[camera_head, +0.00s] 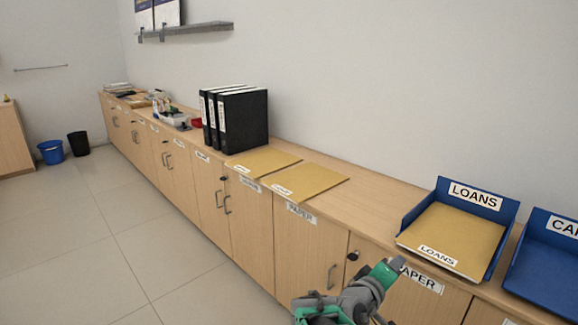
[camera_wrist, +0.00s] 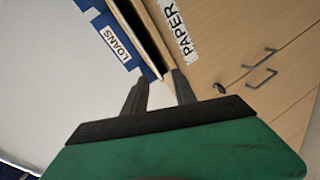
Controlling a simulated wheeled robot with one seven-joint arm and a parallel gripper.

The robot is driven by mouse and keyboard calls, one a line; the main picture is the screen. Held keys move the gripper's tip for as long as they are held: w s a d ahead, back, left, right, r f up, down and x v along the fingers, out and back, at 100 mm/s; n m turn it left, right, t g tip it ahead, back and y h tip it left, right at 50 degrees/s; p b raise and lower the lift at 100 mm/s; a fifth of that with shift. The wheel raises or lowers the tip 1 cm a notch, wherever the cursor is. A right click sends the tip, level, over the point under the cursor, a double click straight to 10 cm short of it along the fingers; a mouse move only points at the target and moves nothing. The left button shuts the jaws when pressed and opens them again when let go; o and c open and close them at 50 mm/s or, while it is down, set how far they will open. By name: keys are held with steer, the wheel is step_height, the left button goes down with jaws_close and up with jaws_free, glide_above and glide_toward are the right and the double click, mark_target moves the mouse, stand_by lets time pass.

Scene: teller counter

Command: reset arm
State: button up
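My gripper (camera_head: 386,272), green and grey, shows low in the head view, in front of the cabinet fronts and below the counter's edge. In the wrist view its two dark fingers (camera_wrist: 160,80) stand apart with a gap between them. Nothing shows between them, so it is open and empty. A blue tray labelled LOANS (camera_head: 476,193) stands on the counter to the right, with a tan envelope (camera_head: 455,233) labelled LOANS in it. Its label (camera_wrist: 115,43) also shows in the wrist view, beyond the fingers.
Two tan envelopes (camera_head: 310,180) lie on the wooden counter (camera_head: 365,207), beside several black binders (camera_head: 242,122). A second blue tray (camera_head: 547,270) is cut off at the right. A wall shelf (camera_head: 187,30) hangs above. Two bins (camera_head: 52,151) stand far left. The tiled floor (camera_head: 100,240) is clear.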

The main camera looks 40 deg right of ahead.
steer(key=w+a+r+t+y+p, duration=0.1)
steer(key=w+a+r+y+p, duration=0.25)
steer(key=a, duration=0.35)
steer(key=w+a+r+m+y+p, duration=0.1)
steer(key=w+a+r+y+p, duration=0.1)
steer(key=w+a+r+p, duration=0.3)
steer(key=w+a+r+t+y+p, duration=0.1)
steer(key=w+a+y+p, duration=0.15)
steer(key=a, duration=0.55)
steer(key=s+a+r+y+p, duration=0.2)
steer(key=a, duration=0.4)
steer(key=s+a+r+n+g+y+p, duration=0.1)
steer(key=s+a+r+y+p, duration=0.1)
steer(key=a, duration=0.5)
steer(key=s+a+r+n+g+y+p, duration=0.1)
steer(key=a+r+y+p, duration=0.1)
steer(key=a, duration=0.4)
steer(key=shift+s+a+r+y+p, duration=0.35)
steer(key=shift+r+p, duration=0.35)
steer(key=shift+p, duration=0.25)
